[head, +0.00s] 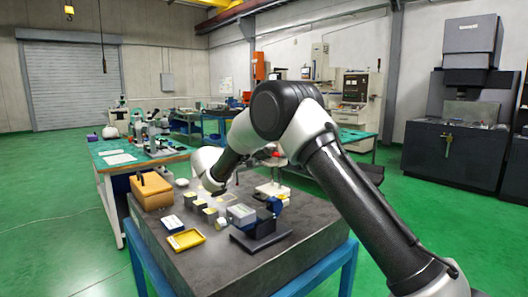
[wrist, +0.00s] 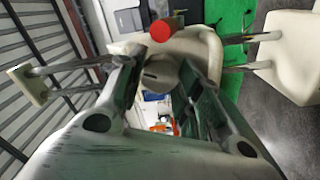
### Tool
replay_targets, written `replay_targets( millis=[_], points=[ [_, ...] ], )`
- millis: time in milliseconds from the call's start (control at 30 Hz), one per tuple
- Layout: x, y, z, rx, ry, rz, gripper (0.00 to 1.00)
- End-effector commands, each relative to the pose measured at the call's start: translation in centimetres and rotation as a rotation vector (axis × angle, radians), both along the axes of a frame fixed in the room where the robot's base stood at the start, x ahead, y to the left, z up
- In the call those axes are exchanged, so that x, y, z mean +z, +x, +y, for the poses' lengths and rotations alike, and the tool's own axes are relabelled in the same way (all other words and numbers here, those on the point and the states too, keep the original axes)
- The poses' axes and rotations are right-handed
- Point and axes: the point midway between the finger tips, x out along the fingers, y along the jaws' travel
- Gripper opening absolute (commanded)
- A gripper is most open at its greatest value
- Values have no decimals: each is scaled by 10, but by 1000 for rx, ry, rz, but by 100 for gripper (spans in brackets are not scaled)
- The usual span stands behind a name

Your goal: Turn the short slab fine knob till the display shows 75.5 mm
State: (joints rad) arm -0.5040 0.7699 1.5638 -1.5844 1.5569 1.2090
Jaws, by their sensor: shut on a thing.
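In the wrist view my gripper (wrist: 165,78) has its two dark fingers closed in on either side of a round grey knob (wrist: 159,74) with a dark slot mark. The knob sits at a cream instrument body (wrist: 203,44), with a red round button (wrist: 161,30) just above it. In the head view my arm reaches down over the dark stone table, and its wrist hides the gripper's grip. A cream-based instrument (head: 272,188) stands behind the small blocks; I cannot tell whether it is the one held. No display reading can be made out.
Metal rods with cream ends flank my gripper in the wrist view. The table's front right is clear.

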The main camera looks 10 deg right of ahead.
Motion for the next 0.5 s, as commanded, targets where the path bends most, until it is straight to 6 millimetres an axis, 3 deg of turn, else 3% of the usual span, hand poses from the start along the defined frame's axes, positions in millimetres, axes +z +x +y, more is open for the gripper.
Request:
replay_targets(
  millis=[500],
  points=[
    [-1, 0, 1, 0, 27, -45, 11]
  ],
)
